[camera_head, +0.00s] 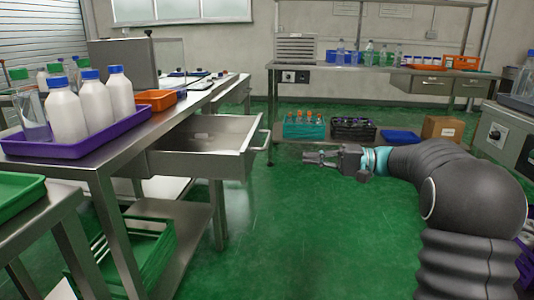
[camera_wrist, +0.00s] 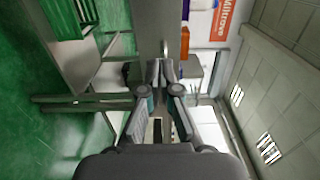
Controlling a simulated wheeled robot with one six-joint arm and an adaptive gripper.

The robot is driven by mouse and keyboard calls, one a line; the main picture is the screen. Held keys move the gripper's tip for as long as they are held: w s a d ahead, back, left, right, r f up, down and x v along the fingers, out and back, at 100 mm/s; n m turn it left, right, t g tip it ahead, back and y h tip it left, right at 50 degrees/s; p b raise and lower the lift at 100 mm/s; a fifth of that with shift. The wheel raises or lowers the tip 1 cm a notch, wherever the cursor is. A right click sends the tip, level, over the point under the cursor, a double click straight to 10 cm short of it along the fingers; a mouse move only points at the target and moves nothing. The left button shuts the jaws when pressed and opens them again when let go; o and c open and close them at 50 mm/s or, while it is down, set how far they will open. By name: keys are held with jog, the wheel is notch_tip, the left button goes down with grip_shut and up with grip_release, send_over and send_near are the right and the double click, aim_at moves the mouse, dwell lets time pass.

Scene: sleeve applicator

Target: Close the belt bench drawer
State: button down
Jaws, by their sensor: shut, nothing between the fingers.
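The belt bench drawer (camera_head: 205,142) is open in the head view. It sticks out to the right from under the bench top (camera_head: 150,118), and its inside looks mostly bare. Its bar handle (camera_head: 264,139) is on the right end. My gripper (camera_head: 308,157) is shut and empty, to the right of the handle and apart from it, pointing left. In the wrist view, which is turned on its side, my closed fingers (camera_wrist: 160,65) point toward the bench. The drawer is hard to make out there.
A purple tray (camera_head: 85,150) of white bottles and an orange bin (camera_head: 156,99) stand on the bench. A green crate (camera_head: 130,255) sits on its lower shelf. A teal rack (camera_head: 303,128) and a cardboard box (camera_head: 443,128) stand at the back. Green floor (camera_head: 300,230) is clear.

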aim_at(250, 156)
jog(key=a, duration=1.1)
jog(key=shift+w+a+f, duration=0.1)
jog(key=shift+w+a, duration=0.1)
jog(key=shift+a, duration=0.95)
jog(key=shift+w, duration=0.1)
